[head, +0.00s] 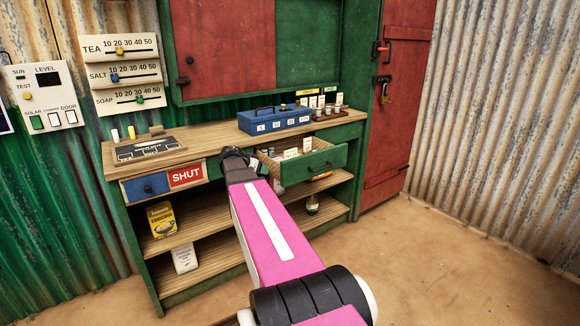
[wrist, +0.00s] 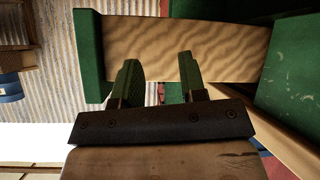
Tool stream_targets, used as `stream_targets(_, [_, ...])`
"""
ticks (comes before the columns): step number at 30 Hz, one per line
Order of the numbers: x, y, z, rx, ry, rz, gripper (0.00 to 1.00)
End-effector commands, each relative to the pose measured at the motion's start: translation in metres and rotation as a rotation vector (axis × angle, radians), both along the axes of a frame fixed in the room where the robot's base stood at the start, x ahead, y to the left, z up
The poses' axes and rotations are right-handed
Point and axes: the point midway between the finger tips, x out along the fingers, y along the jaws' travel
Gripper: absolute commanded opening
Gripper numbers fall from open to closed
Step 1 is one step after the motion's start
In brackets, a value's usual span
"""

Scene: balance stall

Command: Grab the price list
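I cannot make out for sure which thing is the price list. A dark slate with white writing (head: 150,149) lies on the left of the wooden counter (head: 222,132). Small pale cards stand in the open drawer (head: 322,160), which has a green front. My arm reaches to the counter's front edge, its end beside the drawer's left side; its fingertips are hidden in the head view. In the wrist view my gripper (wrist: 160,78) has its two fingers apart with nothing held between them. A wooden board with a green end (wrist: 200,45) is beyond them.
A blue cash box (head: 274,120) and a rack of small jars (head: 330,110) stand on the counter. Slider boards for tea, salt and soap (head: 122,72) hang on the wall. Floor at right is clear.

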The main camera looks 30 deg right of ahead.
Motion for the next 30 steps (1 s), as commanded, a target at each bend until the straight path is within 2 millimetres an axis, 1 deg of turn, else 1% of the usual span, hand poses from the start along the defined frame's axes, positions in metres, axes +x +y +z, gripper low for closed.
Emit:
stream_targets(1, [0.014,-0.017,0.02,-0.049,-0.063,-0.045,0.38])
stream_targets(3, [0.02,-0.032,0.04,-0.103,-0.133,-0.091,0.38])
stream_targets(6, [0.026,-0.045,0.058,-0.15,-0.199,-0.129,0.38])
stream_targets(9, [0.027,-0.052,0.065,-0.17,-0.227,-0.145,0.38])
stream_targets(14, [0.029,-0.067,0.06,-0.174,-0.231,-0.149,0.38])
stream_targets(18, [0.032,-0.087,0.051,-0.173,-0.23,-0.148,0.38])
stream_targets(21, [0.033,-0.098,0.046,-0.173,-0.229,-0.148,0.38])
stream_targets(26, [0.033,-0.105,0.043,-0.172,-0.23,-0.146,0.38])
stream_targets(30, [0.033,-0.119,0.037,-0.172,-0.228,-0.148,0.38])
